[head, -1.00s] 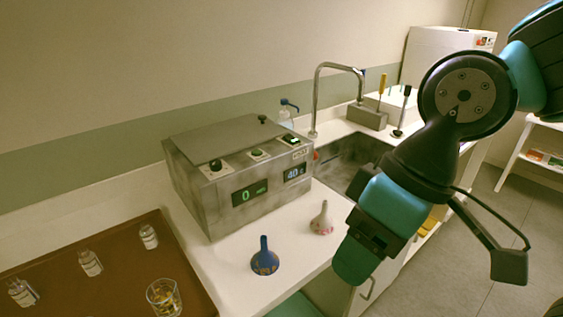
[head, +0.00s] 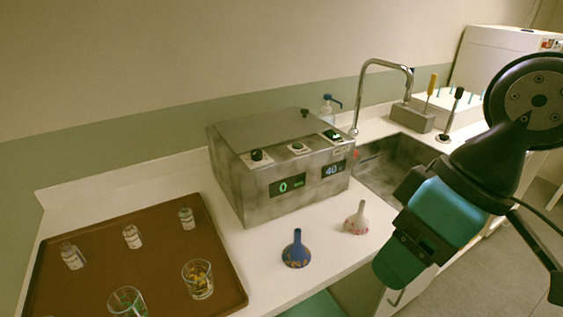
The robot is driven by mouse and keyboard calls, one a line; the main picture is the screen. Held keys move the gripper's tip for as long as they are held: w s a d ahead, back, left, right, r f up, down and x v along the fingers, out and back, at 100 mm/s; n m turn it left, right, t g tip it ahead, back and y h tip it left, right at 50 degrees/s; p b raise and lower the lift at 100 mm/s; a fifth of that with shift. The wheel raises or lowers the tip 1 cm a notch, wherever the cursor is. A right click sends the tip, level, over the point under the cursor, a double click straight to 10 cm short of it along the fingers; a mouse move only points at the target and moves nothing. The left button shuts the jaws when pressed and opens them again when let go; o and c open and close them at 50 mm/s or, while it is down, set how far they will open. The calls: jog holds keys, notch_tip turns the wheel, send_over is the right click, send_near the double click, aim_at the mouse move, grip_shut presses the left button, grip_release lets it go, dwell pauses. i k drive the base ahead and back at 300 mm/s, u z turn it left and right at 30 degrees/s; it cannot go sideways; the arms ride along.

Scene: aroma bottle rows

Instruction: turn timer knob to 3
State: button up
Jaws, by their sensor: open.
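The grey metal box-shaped device (head: 262,200) stands on the white counter. Its left display (head: 287,185) reads 0 in green, seemingly with "min"; its right display (head: 333,170) reads 40 in blue. A black knob (head: 257,155) sits on its top front edge at the left, above the 0 display. A small green button or knob (head: 297,146) and another dark control (head: 332,135) sit further right. My gripper (head: 392,272) is open, apart from the device, to its lower right over the counter's front edge. Its fingertips do not show clearly.
A brown tray (head: 75,290) with vials and glasses is at left. The sink (head: 375,165) with its tall faucet (head: 359,95) is at right.

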aim_at(256, 154)
jog(key=z, duration=0.4)
jog(key=k, duration=0.5)
jog(key=u, duration=0.55)
jog(key=i, duration=1)
jog(key=u, duration=0.3)
